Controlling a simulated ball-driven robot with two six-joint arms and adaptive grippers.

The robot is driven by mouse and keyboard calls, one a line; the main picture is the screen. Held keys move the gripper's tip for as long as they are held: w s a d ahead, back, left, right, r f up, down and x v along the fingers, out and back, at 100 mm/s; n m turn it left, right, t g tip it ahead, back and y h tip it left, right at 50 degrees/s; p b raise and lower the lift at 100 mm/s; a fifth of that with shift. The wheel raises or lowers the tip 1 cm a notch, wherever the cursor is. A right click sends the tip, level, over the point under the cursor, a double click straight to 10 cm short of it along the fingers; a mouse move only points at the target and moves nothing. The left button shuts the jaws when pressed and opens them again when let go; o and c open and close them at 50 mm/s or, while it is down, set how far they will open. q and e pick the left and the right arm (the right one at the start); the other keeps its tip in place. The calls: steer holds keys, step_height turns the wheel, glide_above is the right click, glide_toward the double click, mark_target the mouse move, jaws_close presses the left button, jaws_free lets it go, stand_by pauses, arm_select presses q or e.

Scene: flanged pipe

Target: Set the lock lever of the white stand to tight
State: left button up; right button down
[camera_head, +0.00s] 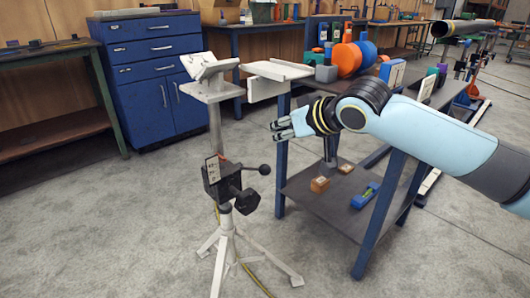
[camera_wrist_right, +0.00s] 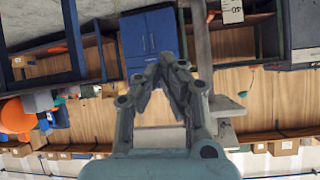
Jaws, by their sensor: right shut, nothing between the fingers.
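The white stand (camera_head: 216,128) stands upright on tripod legs at left of centre in the head view. A dark clamp block with a small marked plate sits on its column. The lock lever (camera_head: 264,169) sticks out from this block to the right, roughly level, and ends in a black ball knob. A second dark knob (camera_head: 247,201) sits below it. My right gripper (camera_head: 275,130) is right of the column and above the lever, apart from it. Its fingers (camera_wrist_right: 167,66) are shut and empty in the right wrist view. My left gripper is out of view.
A blue-legged table (camera_head: 370,232) with a lower shelf stands close on the right, under my right arm. A blue drawer cabinet (camera_head: 150,65) is behind. A yellow cable (camera_head: 254,277) lies by the tripod. The floor left of the stand is clear.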

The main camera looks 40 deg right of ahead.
steer(key=b, duration=0.5)
glide_above(251, 168)
steer(key=d, duration=0.2)
step_height(251, 168, down, 6)
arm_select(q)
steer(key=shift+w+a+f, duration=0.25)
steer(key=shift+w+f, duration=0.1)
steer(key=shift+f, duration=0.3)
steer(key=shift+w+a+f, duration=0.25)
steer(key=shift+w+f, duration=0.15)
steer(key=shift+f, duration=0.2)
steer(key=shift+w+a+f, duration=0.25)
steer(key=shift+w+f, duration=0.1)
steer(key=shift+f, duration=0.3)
arm_select(e)
steer(key=shift+s+a+f, duration=0.1)
steer(key=shift+s+f, duration=0.25)
steer(key=shift+s, duration=0.3)
steer(key=shift+s+f, duration=0.3)
steer(key=shift+s, duration=0.3)
steer(key=shift+s+a+f, duration=0.1)
steer(key=shift+s+f, duration=0.25)
steer(key=shift+s, duration=0.3)
steer(key=shift+f, duration=0.1)
